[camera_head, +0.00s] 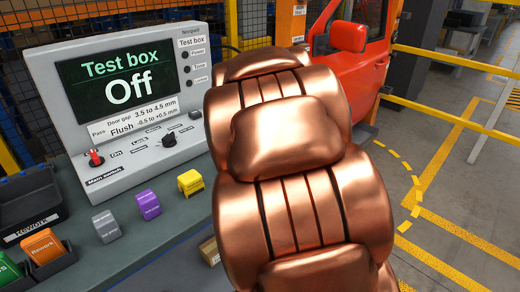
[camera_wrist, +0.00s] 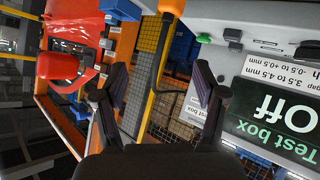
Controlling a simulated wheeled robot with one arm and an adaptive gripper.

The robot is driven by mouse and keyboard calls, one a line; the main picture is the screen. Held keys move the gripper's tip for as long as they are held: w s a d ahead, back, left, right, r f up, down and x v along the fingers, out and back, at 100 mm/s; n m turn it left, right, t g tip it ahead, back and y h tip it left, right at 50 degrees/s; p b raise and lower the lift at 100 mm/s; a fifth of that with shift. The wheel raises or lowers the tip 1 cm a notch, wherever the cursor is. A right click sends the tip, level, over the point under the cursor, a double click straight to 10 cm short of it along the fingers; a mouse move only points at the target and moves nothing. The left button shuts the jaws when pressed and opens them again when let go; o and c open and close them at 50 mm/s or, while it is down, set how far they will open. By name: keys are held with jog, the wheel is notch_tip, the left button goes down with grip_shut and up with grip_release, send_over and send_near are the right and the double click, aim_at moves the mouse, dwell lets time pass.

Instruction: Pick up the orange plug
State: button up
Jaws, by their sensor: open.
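On the bench stand a grey plug-like block (camera_head: 106,225), a purple one (camera_head: 147,204) and a yellow one (camera_head: 190,182), in a slanting row left of my arm. My gripper (camera_wrist: 161,76) shows in the wrist view with its two dark fingers spread wide and nothing between them. It is hidden in the head view.
The test box (camera_head: 50,75) reads "Off" and stands at the back of the bench (camera_head: 165,240). Orange Rework cards (camera_head: 42,247) sit in a dark bin at left. A red vehicle door with its mirror (camera_head: 348,36) is behind my arm. The floor at right (camera_head: 450,190) is open, with yellow rails.

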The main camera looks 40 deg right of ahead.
jog(key=w+d+f+n+t+b, duration=0.2)
jog(key=w+d+t+b, duration=0.25)
jog(key=d, duration=0.45)
jog(key=shift+s+f+n+t+y+b, duration=0.5)
jog(key=shift+f+n+t+y+b, duration=1)
jog(key=shift+f+y, duration=2.75)
jog(key=shift+b+x, duration=0.3)
jog(key=shift+x, duration=3.2)
jog(key=shift+s+f, duration=0.1)
jog(key=shift+f, duration=0.05)
grip_shut()
